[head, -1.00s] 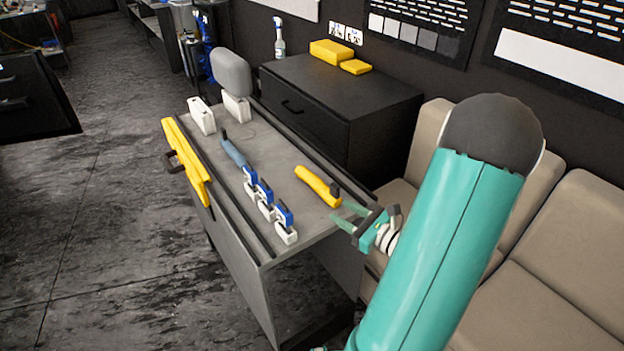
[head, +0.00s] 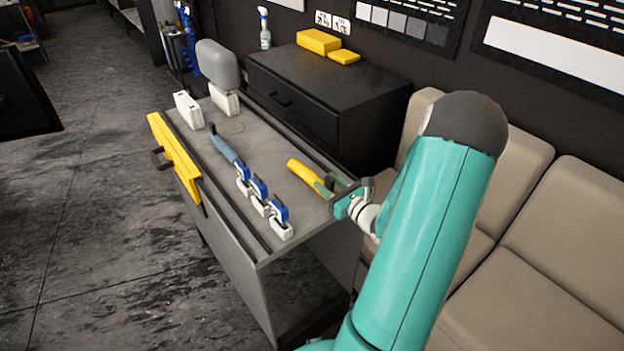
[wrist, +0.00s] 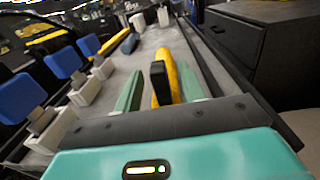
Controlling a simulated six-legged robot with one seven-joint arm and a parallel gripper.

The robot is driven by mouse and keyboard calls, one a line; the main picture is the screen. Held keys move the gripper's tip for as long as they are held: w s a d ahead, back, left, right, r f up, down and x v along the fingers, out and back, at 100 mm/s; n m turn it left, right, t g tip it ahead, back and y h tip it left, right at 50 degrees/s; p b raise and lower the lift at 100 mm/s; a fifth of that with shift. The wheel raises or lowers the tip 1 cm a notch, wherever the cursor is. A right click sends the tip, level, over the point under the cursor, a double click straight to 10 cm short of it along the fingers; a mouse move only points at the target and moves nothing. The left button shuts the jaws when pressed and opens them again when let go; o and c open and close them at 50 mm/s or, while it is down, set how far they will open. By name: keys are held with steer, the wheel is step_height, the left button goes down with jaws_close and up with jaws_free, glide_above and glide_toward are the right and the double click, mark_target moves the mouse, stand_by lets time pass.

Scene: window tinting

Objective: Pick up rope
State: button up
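I cannot clearly identify a rope. A thin dark curved line (head: 238,128) lies on the grey cart top near its back, too small to tell what it is. My gripper (head: 331,184) is over the right side of the cart, at a yellow-handled tool (head: 303,173) with a black part. In the wrist view my gripper's two green fingers (wrist: 160,85) are apart, and the yellow tool (wrist: 175,72) lies between and ahead of them. I see a gap beside the tool, with no clear grip on it.
The grey cart (head: 272,196) holds several blue-and-white blocks (head: 259,205), a blue-grey tool (head: 226,151) and white blocks (head: 188,110). A yellow tool (head: 174,152) is on its left edge. A black cabinet (head: 335,85) stands behind, beige seats (head: 500,255) to the right.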

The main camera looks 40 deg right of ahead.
mark_target(322, 183)
steer(key=w, duration=0.3)
steer(key=shift+w+d, duration=0.15)
jaws_close()
steer(key=shift+r, duration=0.15)
